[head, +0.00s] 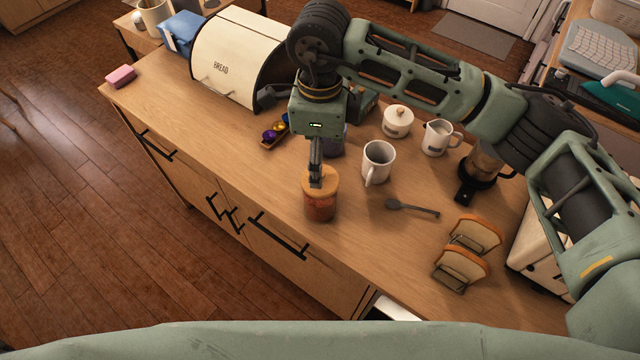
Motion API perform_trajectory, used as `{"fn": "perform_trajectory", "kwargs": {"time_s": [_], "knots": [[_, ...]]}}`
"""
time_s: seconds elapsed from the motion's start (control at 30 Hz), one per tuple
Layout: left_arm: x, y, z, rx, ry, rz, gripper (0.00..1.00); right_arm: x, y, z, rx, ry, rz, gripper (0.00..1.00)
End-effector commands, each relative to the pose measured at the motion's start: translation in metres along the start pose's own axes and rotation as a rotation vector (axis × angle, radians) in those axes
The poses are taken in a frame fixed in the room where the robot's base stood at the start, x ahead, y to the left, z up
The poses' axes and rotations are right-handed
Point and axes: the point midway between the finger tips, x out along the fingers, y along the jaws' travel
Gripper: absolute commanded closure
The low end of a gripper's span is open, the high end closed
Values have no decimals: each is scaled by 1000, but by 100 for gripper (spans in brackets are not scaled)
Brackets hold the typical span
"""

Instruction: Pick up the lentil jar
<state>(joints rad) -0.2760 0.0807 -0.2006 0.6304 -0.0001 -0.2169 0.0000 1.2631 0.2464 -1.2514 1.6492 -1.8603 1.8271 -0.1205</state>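A glass jar with a flat wooden lid and reddish-orange contents, which looks like the lentil jar (320,209), stands upright near the front edge of the wooden counter. My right gripper (316,183) points down over it from an arm that comes in from the right. Its fingertips are at the lid, and one finger hides most of the other. I cannot tell whether they are shut on the lid or only over it. My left gripper is not in view.
Behind are a bread box (226,58), a small tray of coloured capsules (273,134), a lidded white pot (397,121) and a creamer (437,138). Toast slices (462,267) sit at the right.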

Motion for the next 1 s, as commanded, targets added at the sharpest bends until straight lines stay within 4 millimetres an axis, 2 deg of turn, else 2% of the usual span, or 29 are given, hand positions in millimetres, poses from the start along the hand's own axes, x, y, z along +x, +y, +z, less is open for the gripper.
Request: {"fn": "perform_trajectory", "kwargs": {"time_s": [0.03,0.13,0.33,0.47,0.57,0.67,0.83,1.0], "knots": [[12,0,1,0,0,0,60,12,0,0,-1,-1,1,23],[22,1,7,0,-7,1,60,23,1,0,-1,-1,1,23],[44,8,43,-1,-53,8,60,46,1,1,-1,-2,1,23],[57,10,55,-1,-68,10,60,60,1,1,-1,-2,1,23],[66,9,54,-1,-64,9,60,69,1,1,-1,-2,1,23],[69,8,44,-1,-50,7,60,72,1,1,-1,-2,1,23],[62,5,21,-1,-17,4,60,84,1,0,0,-1,4,23],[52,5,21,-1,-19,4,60,101,1,0,0,-1,5,23]]}}
